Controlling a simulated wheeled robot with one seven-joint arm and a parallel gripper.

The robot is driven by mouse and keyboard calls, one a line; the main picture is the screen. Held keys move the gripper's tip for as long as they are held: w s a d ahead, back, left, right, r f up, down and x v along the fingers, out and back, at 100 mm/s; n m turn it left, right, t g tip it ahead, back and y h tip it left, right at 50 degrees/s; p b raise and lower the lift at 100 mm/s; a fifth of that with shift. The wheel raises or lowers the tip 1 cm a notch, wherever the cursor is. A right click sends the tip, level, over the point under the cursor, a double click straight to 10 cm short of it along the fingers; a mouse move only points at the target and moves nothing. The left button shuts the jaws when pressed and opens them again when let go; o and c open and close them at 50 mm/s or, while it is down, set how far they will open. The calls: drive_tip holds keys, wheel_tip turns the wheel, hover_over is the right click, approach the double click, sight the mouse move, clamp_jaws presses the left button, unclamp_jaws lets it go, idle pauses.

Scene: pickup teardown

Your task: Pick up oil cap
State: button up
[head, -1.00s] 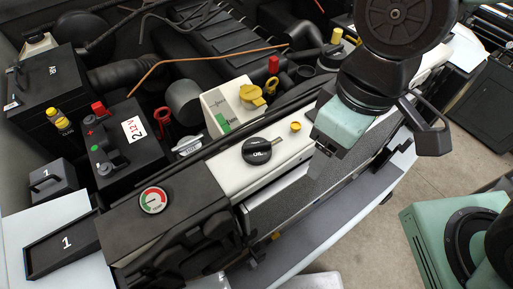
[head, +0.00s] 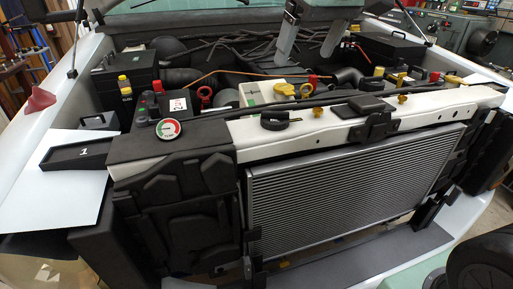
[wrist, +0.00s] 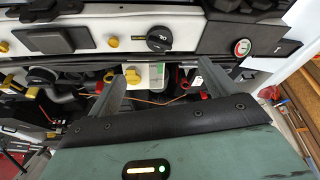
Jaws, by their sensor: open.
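The oil cap (head: 280,119) is a round black cap with a raised grip bar. My gripper (head: 309,50) is at the top of the head view, over the far part of the engine bay. In the wrist view my gripper (wrist: 169,70) has its two fingers spread wide and nothing between them. The cap is apart from the fingers, beyond their tips in that picture.
A red-and-white gauge (head: 168,129) and a small yellow cap (head: 317,112) flank the oil cap on the crossbeam (head: 345,122). A black latch block (head: 371,108) stands farther right. A yellow-capped reservoir (head: 265,93) lies behind. A black tray marked 1 (head: 81,153) is left.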

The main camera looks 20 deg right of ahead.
drive_tip(key=p, duration=0.3)
approach(277, 112)
drive_tip(key=x, duration=0.2)
drive_tip(key=s+x, duration=0.1)
drive_tip(key=x, duration=0.1)
drive_tip(key=shift+a+f, duration=0.1)
drive_tip(key=shift+f, duration=0.3)
drive_tip(key=shift+w+p+x, duration=0.25)
drive_tip(key=shift+p+x, duration=0.05)
drive_tip(key=shift+x, duration=1)
drive_tip(key=shift+w+p+x, duration=0.25)
drive_tip(key=shift+x, duration=1.05)
drive_tip(key=shift+r, duration=0.2)
drive_tip(key=c, duration=1.1)
